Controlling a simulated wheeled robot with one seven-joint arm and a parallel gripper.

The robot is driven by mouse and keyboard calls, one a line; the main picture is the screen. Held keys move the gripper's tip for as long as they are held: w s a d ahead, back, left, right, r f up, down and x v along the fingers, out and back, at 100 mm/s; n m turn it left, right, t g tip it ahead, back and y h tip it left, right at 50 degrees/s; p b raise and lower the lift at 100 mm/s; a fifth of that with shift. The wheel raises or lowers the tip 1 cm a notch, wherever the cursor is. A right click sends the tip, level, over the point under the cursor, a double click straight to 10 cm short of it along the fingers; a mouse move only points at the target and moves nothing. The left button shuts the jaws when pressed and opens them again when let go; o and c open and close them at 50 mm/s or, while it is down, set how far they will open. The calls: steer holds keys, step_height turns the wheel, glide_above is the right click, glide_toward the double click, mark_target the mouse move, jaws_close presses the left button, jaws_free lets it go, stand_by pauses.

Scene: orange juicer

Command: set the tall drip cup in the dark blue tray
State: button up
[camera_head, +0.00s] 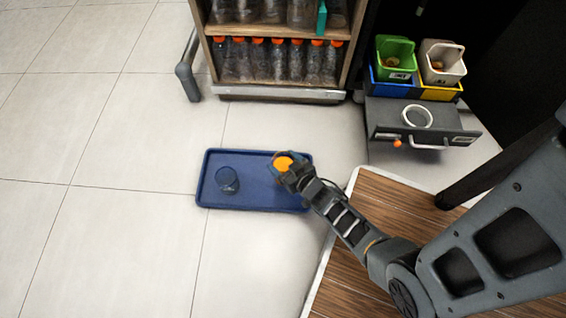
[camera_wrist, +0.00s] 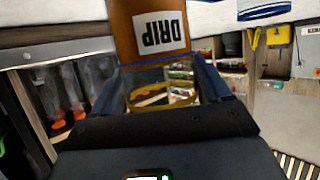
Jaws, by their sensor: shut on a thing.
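The dark blue tray (camera_head: 250,206) lies in the middle of the head view, with the pale floor around it. My gripper (camera_head: 291,172) is over its right part. It is shut on the orange-brown drip cup (camera_head: 282,162), whose round orange top shows at the fingertips. In the wrist view the cup (camera_wrist: 132,14) rises beyond my gripper (camera_wrist: 158,82), with its white DRIP label upside down. A yellow-rimmed opening shows between the fingers. The cup's underside is hidden, so I cannot tell whether it touches the tray.
A dark blue see-through cup (camera_head: 227,180) stands in the tray's left part. A shelf of orange-capped bottles (camera_head: 278,60) is behind. At right are green (camera_head: 396,56) and white (camera_head: 443,60) bins above a grey drawer (camera_head: 385,118). A wooden surface (camera_head: 335,275) lies near right.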

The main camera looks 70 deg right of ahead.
mark_target(277, 164)
steer(key=shift+w+f+b, duration=0.15)
steer(key=shift+f+b, duration=1.3)
steer(key=shift+f, duration=0.6)
steer(key=o, duration=1.8)
steer(key=shift+f, duration=0.1)
steer(key=shift+c, duration=0.2)
steer(key=shift+a, duration=0.1)
